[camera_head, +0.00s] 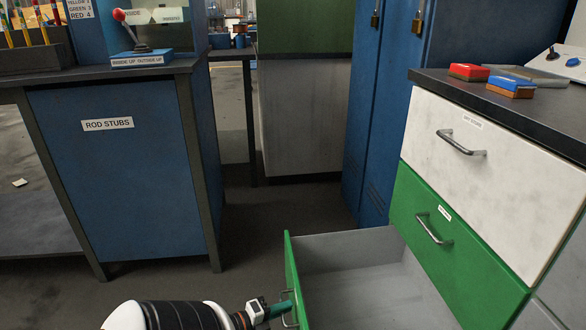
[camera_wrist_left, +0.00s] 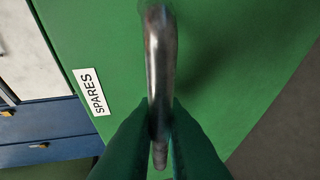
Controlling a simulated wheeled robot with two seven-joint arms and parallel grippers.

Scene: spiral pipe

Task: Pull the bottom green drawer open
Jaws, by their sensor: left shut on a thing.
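The bottom green drawer (camera_head: 290,275) stands pulled well out of the cabinet at the lower right of the head view. Its grey inside (camera_head: 365,285) shows and looks empty. In the left wrist view its green front (camera_wrist_left: 225,70) fills most of the picture, with a "SPARES" label (camera_wrist_left: 90,92). My left gripper (camera_head: 282,308) is at the drawer's front. In the left wrist view its two green fingers (camera_wrist_left: 162,135) are shut on the metal bar handle (camera_wrist_left: 160,60). My right gripper is not in view.
Above the open drawer are a closed green drawer (camera_head: 460,250) and a closed white drawer (camera_head: 480,165). A blue "ROD STUBS" cabinet (camera_head: 130,190) stands at the left. Blue lockers (camera_head: 390,110) stand behind. Dark floor (camera_head: 255,225) lies clear between the cabinets.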

